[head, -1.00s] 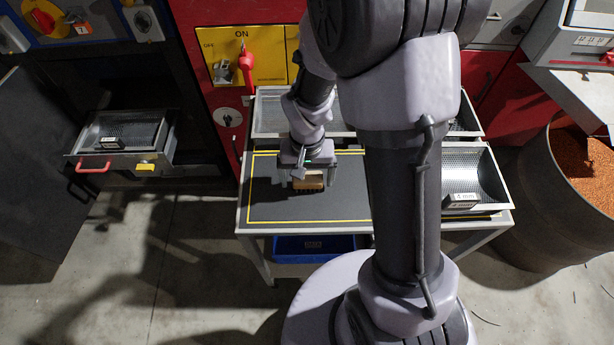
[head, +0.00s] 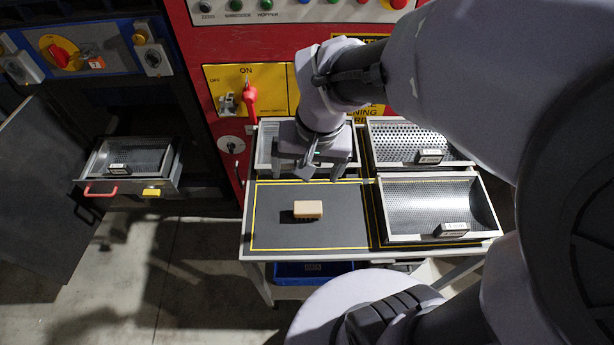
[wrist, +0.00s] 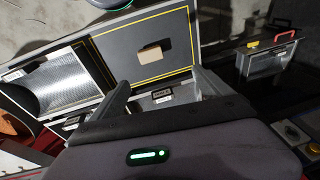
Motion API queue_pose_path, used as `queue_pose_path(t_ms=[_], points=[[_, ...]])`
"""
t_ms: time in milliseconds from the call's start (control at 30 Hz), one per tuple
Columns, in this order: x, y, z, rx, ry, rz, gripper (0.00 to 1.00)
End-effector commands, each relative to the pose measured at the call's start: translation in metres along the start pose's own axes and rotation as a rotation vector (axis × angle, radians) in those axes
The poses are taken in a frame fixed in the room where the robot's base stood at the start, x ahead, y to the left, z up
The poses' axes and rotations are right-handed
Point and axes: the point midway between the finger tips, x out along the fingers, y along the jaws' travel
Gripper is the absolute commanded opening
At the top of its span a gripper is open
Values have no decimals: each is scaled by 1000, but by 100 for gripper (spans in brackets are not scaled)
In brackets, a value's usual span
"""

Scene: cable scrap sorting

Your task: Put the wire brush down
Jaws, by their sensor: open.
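The wire brush (head: 308,209) shows as a tan block lying flat on the dark mat (head: 275,235) inside a yellow outline on the table. It also shows in the wrist view (wrist: 151,54) near the middle of the mat, with nothing touching it. Its bristles cannot be made out. My gripper (head: 320,178) is open and empty, above and behind the brush, over the front edge of the back-left tray (head: 262,150). In the wrist view its two fingers stand apart with the brush beyond them.
Perforated trays stand at the back right (head: 385,135) and front right (head: 400,238) of the table. An open drawer with a red handle (head: 101,190) is at the left. A red lever (head: 250,100) sits on the panel behind. The mat around the brush is clear.

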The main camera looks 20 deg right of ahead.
Motion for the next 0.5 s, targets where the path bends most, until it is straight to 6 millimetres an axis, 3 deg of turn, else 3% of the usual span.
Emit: queue_pose_path(t_ms=[33,100,200,333,500], points=[[-28,-2,12,8,61,-42,90],[-60,-3,34,18,132,-103,90],[-87,-3,61,23,209,-174,90],[-100,-3,78,25,256,-219,90],[-101,-4,81,25,259,-224,90]])
